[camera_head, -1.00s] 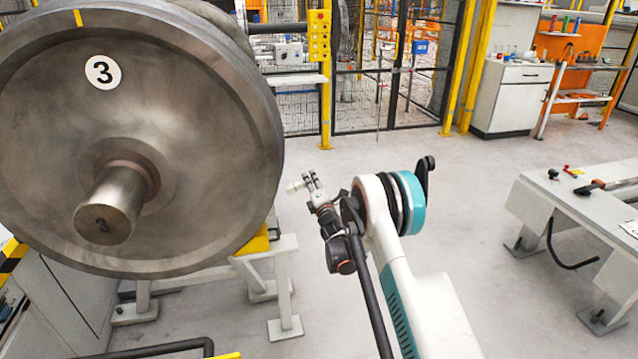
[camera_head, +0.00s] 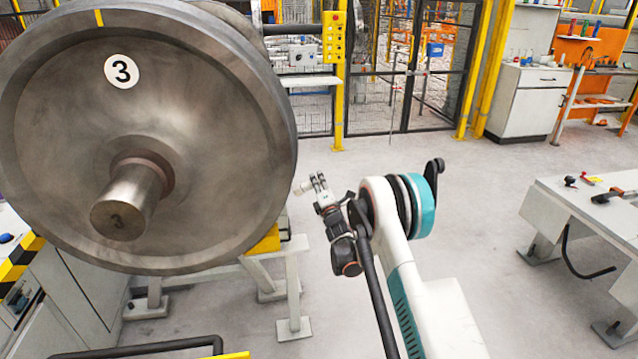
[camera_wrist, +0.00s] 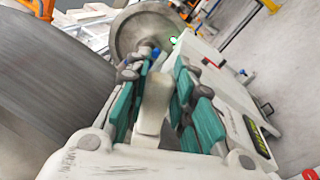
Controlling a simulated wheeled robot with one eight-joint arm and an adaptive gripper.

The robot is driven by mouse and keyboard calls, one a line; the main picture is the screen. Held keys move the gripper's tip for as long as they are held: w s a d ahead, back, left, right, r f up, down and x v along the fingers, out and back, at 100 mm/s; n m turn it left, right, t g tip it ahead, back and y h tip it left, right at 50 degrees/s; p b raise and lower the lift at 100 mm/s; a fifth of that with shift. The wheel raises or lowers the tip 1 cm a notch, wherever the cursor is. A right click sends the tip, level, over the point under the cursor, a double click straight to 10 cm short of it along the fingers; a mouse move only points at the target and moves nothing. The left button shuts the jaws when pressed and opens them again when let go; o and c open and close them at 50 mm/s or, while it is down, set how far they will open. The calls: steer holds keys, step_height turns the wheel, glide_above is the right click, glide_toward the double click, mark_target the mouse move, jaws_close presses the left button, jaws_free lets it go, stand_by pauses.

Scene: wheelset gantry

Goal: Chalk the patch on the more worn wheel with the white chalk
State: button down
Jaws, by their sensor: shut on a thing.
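A large steel wheel (camera_head: 215,175) with a white number 3 label and a yellow mark at its top fills the left of the head view. Part of a wheel tread (camera_wrist: 45,85) fills the left of the wrist view. My gripper (camera_head: 303,187) is right of the wheel, apart from it in the picture. In the wrist view my gripper (camera_wrist: 158,75) is shut on a whitish block, the white chalk (camera_wrist: 153,105), between its teal-padded fingers. No chalk patch can be made out on the wheel.
A grey stand (camera_head: 290,275) is below the wheel. A white table (camera_head: 590,215) with small tools is at the right. A white cabinet (camera_head: 525,100) and an orange tool rack (camera_head: 590,50) are behind.

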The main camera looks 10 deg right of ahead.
steer(key=shift+a+r, duration=0.15)
steer(key=shift+a, duration=0.3)
steer(key=shift+r, duration=0.1)
steer(key=shift+d+r+p, duration=0.25)
steer(key=shift+d+r, duration=0.05)
steer(key=shift+r, duration=0.5)
steer(key=shift+d+r+p, duration=0.25)
steer(key=shift+d+r, duration=0.05)
steer(key=shift+r, duration=0.5)
steer(key=shift+d+r+p, duration=0.2)
steer(key=shift+r+p, duration=0.05)
steer(key=shift+r, duration=0.6)
steer(key=shift+d+r+p, duration=0.15)
steer(key=shift+r+p, duration=0.1)
steer(key=shift+r, duration=0.55)
steer(key=shift+b, duration=0.3)
steer(key=shift+a+f, duration=0.1)
